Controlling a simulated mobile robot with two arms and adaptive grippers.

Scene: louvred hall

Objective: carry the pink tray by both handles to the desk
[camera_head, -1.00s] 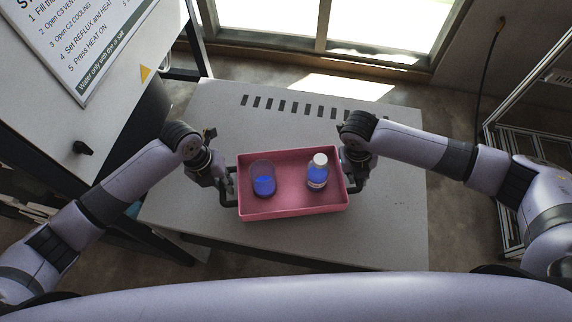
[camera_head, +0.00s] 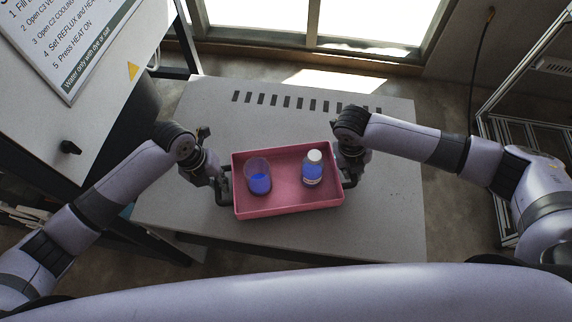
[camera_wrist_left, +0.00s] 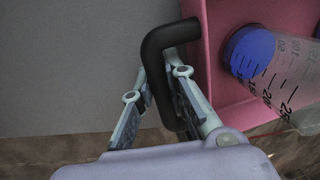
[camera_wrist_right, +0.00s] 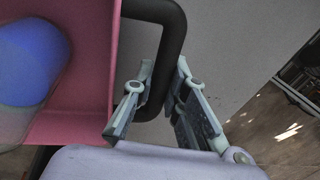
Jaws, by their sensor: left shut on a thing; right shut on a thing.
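The pink tray (camera_head: 290,206) is over the grey slotted desk (camera_head: 385,215), roughly level; I cannot tell whether it touches the top. A clear beaker with blue liquid (camera_head: 259,180) and a white-capped bottle with blue contents (camera_head: 312,170) stand upright in it. My left gripper (camera_head: 222,181) is shut on the tray's dark left handle (camera_wrist_left: 160,42). My right gripper (camera_head: 349,178) is shut on the dark right handle (camera_wrist_right: 172,45). The beaker also shows in the left wrist view (camera_wrist_left: 262,62). The tray's underside is hidden.
A bench with a printed instruction board (camera_head: 62,38) stands at the left, close to my left arm. A metal rack (camera_head: 500,130) stands at the right. A bright window (camera_head: 330,20) is at the back. The desk top behind the tray is clear.

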